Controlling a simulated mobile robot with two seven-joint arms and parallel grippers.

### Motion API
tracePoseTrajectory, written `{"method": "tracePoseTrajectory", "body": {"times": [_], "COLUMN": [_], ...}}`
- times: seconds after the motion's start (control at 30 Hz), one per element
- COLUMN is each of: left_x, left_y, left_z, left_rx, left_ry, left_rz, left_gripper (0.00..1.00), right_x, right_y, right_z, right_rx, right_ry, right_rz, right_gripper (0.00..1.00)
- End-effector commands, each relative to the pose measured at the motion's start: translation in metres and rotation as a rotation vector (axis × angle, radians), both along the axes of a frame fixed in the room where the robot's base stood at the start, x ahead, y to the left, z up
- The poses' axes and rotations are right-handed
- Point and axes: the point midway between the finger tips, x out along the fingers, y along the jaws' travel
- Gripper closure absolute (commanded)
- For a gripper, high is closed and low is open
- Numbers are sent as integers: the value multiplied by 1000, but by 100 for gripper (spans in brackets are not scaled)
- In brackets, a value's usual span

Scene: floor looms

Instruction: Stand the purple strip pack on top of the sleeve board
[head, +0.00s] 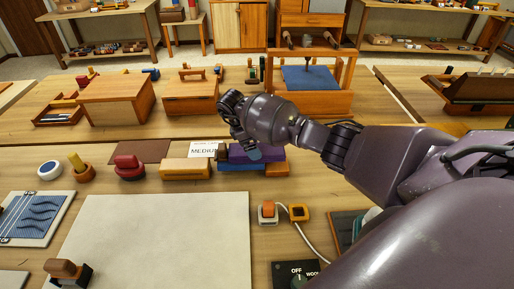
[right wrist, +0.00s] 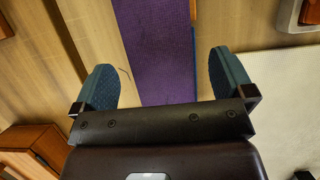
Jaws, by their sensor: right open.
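The purple strip pack (head: 262,152) lies flat on the wooden table beneath my right gripper (head: 248,150), beside blue and orange blocks. In the right wrist view the purple strip pack (right wrist: 158,45) runs lengthwise between the two spread teal fingertips of my right gripper (right wrist: 163,80). The fingers stand apart from it with a gap at each side. The wrist and hand hide part of the pack in the head view. I cannot tell for certain which thing is the sleeve board. My left gripper is not in view.
A white card (head: 203,149) and a yellow-topped block (head: 185,169) are left of the pack. A large cream mat (head: 160,235) covers the front. A wooden frame with a blue panel (head: 308,78) stands behind. A white cable (head: 303,238) lies at the front right.

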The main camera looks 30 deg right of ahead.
Motion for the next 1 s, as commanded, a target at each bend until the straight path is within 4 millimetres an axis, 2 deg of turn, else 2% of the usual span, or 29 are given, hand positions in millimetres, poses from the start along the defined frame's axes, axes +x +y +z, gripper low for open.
{"method": "tracePoseTrajectory", "body": {"times": [0.03,0.2,0.43,0.63,1.0], "left_x": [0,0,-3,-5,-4], "left_y": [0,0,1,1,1], "left_z": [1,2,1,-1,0], "left_rx": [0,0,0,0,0], "left_ry": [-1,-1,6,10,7], "left_rz": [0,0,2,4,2], "left_gripper": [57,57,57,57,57], "right_x": [4,10,17,19,19], "right_y": [4,14,26,30,30], "right_z": [12,43,74,84,86], "right_rx": [1,1,0,0,0], "right_ry": [-6,-5,-3,-1,-1], "right_rz": [3,2,1,0,0], "right_gripper": [0,0,0,0,0]}}
